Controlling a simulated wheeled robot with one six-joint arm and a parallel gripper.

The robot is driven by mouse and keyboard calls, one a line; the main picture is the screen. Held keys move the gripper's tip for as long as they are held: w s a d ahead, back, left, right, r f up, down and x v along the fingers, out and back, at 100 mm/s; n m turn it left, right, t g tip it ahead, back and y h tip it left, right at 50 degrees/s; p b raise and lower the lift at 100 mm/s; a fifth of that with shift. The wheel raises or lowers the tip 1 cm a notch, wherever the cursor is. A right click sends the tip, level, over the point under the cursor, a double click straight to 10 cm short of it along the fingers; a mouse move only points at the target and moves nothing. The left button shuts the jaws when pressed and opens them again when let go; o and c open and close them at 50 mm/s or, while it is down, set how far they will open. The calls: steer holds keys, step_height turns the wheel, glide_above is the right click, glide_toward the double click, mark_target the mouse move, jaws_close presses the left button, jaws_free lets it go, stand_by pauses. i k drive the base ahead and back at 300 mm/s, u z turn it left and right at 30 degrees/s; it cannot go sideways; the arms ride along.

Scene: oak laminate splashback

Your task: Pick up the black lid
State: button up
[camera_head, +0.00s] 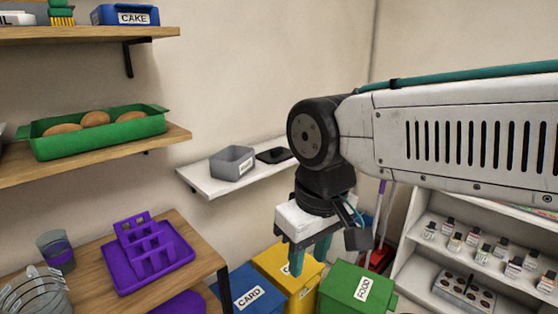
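A flat black object (273,155), which looks like the black lid, lies on the white wall shelf (208,186).
Bins stand below: blue CARD (243,289), yellow (287,268) and green FOOD (354,287). A wooden table (85,287) with a purple rack (148,255) is at lower left. Wooden shelves with a green tray (98,132) are above it. A white rack of small bottles (420,262) is at right.

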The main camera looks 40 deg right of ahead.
mark_target(279, 155)
steer(key=z, duration=0.25)
steer(key=k, duration=0.2)
steer(key=u, duration=0.4)
steer(key=i, duration=1.05)
steer(key=z, duration=0.55)
